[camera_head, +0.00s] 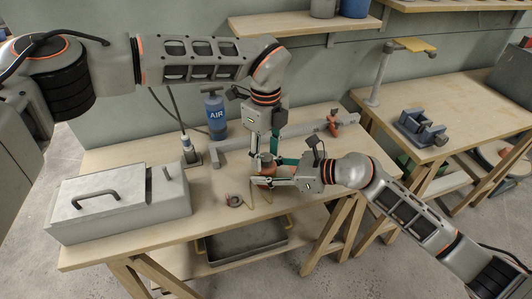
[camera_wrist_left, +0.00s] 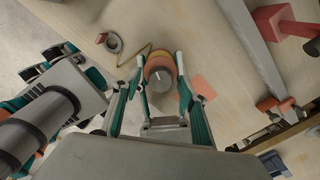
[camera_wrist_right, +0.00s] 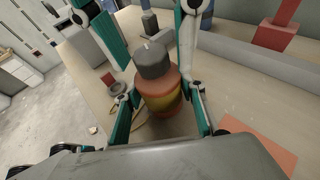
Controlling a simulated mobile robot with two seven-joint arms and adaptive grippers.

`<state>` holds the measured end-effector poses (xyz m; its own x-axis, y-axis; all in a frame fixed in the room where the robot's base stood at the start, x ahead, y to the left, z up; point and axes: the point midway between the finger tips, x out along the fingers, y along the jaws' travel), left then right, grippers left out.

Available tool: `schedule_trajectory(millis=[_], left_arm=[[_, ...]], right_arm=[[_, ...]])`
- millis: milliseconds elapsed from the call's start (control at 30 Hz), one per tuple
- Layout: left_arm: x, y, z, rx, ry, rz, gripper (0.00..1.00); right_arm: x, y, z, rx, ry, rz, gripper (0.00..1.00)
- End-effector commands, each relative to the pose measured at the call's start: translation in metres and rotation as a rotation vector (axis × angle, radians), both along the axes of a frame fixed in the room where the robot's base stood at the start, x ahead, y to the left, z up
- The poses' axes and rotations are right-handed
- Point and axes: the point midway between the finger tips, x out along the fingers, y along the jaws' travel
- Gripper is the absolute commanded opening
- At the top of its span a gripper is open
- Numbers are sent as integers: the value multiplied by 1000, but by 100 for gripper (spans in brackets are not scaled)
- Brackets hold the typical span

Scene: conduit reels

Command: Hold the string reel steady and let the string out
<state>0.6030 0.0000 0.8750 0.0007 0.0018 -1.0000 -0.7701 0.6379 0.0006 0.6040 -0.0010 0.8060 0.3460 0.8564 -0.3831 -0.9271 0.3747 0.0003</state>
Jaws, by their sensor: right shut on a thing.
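The string reel (camera_head: 264,168), an orange-brown spool with a yellow winding and a dark grey cap, stands upright on the workbench. It shows in the left wrist view (camera_wrist_left: 159,75) and the right wrist view (camera_wrist_right: 158,92). My right gripper (camera_wrist_right: 165,112) is shut on its body from the side. My left gripper (camera_wrist_left: 159,58) points down over it, fingers apart on either side of the cap, with gaps in the right wrist view. The yellow string (camera_wrist_left: 130,57) runs from the reel over the bench towards a small grey ring-shaped piece (camera_wrist_left: 112,42). Both grippers partly hide the reel in the head view.
A flat orange square (camera_wrist_right: 262,143) lies beside the reel. A grey toolbox (camera_head: 120,205) stands on the bench's left, and a long grey bar with red clamp parts (camera_head: 300,133) lies behind. A blue air canister (camera_head: 215,115) stands at the back. The bench front is mostly clear.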

Motion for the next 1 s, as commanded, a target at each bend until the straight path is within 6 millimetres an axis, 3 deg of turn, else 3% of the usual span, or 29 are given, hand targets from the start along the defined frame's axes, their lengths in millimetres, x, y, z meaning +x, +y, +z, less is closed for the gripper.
schedule_trajectory(millis=[233,367,800,1000], left_arm=[[0,-1,2,-1,0,-2,42],[1,-1,14,-3,-3,-2,42],[0,-1,97,-1,-3,0,42],[0,-1,116,-1,-1,-1,42]], right_arm=[[0,0,0,0,0,0,13],[0,0,0,-1,0,0,13],[0,0,0,0,0,1,13],[-1,0,0,0,0,1,13]])
